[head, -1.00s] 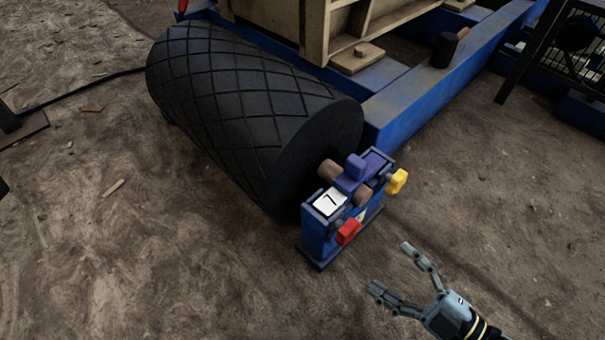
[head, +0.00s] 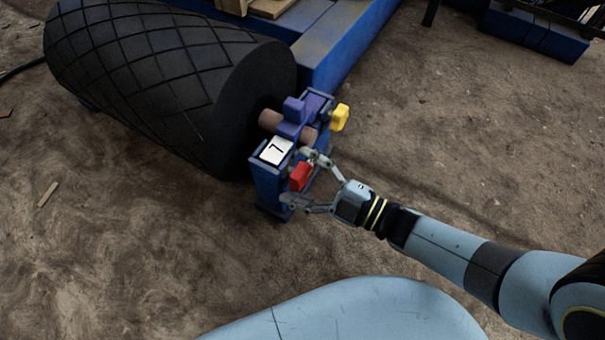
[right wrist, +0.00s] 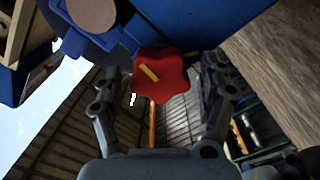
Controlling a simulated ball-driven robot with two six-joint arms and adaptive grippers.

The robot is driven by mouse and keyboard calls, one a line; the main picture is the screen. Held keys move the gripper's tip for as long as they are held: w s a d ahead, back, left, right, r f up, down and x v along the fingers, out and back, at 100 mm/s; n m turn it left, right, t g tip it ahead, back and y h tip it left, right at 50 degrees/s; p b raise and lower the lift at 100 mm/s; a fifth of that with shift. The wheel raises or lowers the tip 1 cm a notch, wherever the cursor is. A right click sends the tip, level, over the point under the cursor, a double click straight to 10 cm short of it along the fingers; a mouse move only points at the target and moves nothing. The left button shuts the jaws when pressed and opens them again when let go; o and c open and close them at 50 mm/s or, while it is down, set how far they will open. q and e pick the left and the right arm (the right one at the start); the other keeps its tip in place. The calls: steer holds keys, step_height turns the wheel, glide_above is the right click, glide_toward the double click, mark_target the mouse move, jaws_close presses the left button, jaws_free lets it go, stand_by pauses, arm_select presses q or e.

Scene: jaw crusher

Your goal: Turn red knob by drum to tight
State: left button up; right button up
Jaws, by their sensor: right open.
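The red knob (head: 300,177) sits on the front side of the blue bearing block (head: 268,185) at the end of the black drum (head: 170,85). In the right wrist view the knob (right wrist: 162,75) is a lobed red wheel with a yellow mark slanting down to the right. My right gripper (head: 306,178) is open, with one finger on each side of the knob. In the right wrist view the fingers (right wrist: 160,88) stand apart from the knob, with gaps on both sides. My left gripper is not in view.
A white plate marked 7 (head: 276,151) lies on top of the block. A purple part (head: 294,112) and a yellow knob (head: 340,117) are on the same block, behind the red knob. A blue frame beam (head: 345,45) runs behind. Open dirt ground lies to the right.

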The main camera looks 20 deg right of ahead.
steer(key=c, duration=1.2)
